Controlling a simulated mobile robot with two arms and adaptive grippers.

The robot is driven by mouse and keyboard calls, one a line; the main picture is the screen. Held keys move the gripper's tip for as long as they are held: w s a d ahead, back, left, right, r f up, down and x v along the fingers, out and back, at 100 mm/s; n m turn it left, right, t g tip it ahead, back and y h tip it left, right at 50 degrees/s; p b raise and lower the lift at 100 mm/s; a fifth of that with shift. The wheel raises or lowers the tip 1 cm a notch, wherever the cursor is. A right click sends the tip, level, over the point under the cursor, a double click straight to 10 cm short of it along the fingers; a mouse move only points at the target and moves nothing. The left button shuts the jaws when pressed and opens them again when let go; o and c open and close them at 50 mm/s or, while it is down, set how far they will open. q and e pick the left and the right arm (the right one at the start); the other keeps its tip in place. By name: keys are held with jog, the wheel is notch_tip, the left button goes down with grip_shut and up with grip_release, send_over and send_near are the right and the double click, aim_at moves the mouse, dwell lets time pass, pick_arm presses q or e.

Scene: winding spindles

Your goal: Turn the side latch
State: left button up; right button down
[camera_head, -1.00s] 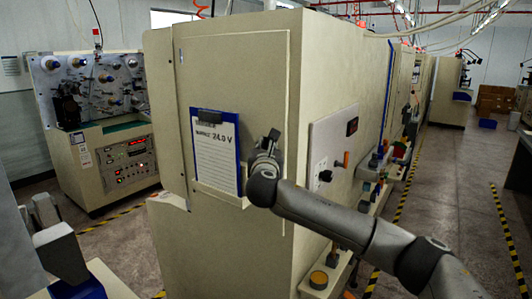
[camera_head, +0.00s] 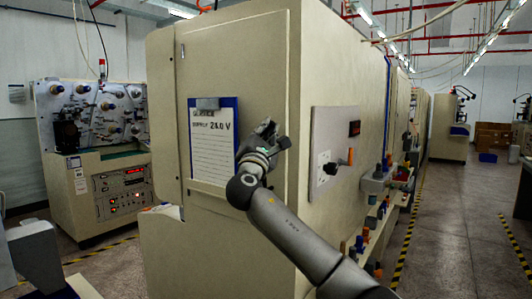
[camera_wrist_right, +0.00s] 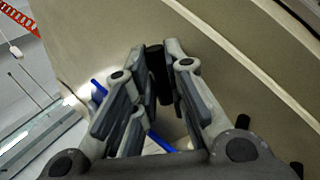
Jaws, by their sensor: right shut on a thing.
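The beige cabinet (camera_head: 345,75) fills the middle of the head view, with its door (camera_head: 235,70) facing left. My right gripper (camera_head: 270,133) is at the door's right edge, beside the clipboard (camera_head: 212,150). In the wrist view, my right gripper (camera_wrist_right: 155,85) has its fingers on either side of a dark, narrow handle, the latch (camera_wrist_right: 156,70), and is shut on it. The latch is hidden behind the gripper in the head view, so its angle cannot be told there. My left gripper is not in view.
A side panel (camera_head: 333,150) with a black-and-orange switch is close to the right of my gripper. Several buttons and knobs line the side ledge below. Another machine (camera_head: 115,190) stands at the left. The floor aisle (camera_head: 455,230) at the right is clear.

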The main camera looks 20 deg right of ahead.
jog(key=m+h+b, duration=0.1)
jog(key=f+m+h+b, duration=0.1)
jog(key=m, duration=0.1)
jog(key=shift+a, duration=0.1)
jog(key=m+h, duration=0.1)
jog(key=m+g+h+b, duration=0.1)
jog(key=m, duration=0.1)
jog(key=shift+w+r, duration=0.1)
jog(key=shift+r, duration=0.1)
jog(key=m+g+h, duration=0.1)
jog(key=m, duration=0.1)
jog(key=m+g+h+p, duration=0.1)
jog(key=m, duration=0.1)
jog(key=shift+r, duration=0.2)
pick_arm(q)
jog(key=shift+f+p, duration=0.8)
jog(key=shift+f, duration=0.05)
pick_arm(e)
jog(key=shift+m+g+h, duration=1)
jog(key=shift+m+h, duration=0.2)
jog(key=shift+m, duration=0.4)
jog(key=shift+f+m, duration=0.15)
jog(key=shift+m, duration=0.15)
jog(key=c, duration=1.5)
grip_release()
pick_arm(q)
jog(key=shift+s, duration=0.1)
pick_arm(e)
jog(key=shift+o, duration=0.2)
